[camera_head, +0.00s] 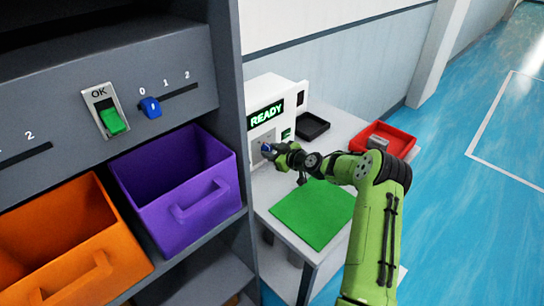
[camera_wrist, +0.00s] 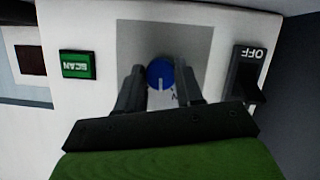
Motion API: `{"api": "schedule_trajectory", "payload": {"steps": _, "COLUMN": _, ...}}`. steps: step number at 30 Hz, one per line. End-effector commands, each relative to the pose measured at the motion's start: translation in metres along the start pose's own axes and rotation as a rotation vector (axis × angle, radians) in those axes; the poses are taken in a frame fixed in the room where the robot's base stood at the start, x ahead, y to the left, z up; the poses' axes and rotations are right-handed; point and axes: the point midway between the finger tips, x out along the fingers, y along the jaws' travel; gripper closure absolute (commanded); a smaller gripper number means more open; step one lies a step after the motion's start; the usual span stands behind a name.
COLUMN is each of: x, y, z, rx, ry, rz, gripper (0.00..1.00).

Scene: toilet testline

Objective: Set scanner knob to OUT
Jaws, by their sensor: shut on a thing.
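The scanner (camera_head: 293,92) is a white box with a lit green READY display (camera_head: 266,114). Its round blue knob (camera_wrist: 160,74) sits on a grey plate in the wrist view, with a white pointer mark toward the bottom of that picture. My gripper (camera_head: 269,150) is at the scanner's front, shut on the knob, with one dark finger on each side of it. A label ending in N shows partly beside the knob; the rest is hidden by my gripper. No OUT label is visible.
A green SCAN button (camera_wrist: 77,65) and a black switch marked OFF (camera_wrist: 247,75) flank the knob. A green mat (camera_head: 312,213), black tray (camera_head: 311,126) and red tray (camera_head: 397,139) are on the table. Left is a shelf with purple (camera_head: 148,205) and orange bins (camera_head: 62,275).

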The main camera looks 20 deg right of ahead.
Motion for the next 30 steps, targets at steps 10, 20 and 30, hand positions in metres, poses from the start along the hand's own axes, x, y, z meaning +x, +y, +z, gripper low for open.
{"api": "schedule_trajectory", "payload": {"steps": 10, "x": 0.001, "y": 0.0005, "z": 0.0035, "rx": 0.303, "ry": 0.011, "rz": -0.114, "gripper": 0.94}}
{"api": "schedule_trajectory", "payload": {"steps": 20, "x": 0.0009, "y": 0.0015, "z": 0.0032, "rx": 0.532, "ry": 0.021, "rz": -0.198, "gripper": 0.94}}
{"api": "schedule_trajectory", "payload": {"steps": 30, "x": 0.0008, "y": 0.0018, "z": 0.0026, "rx": 0.645, "ry": 0.026, "rz": -0.239, "gripper": 0.94}}
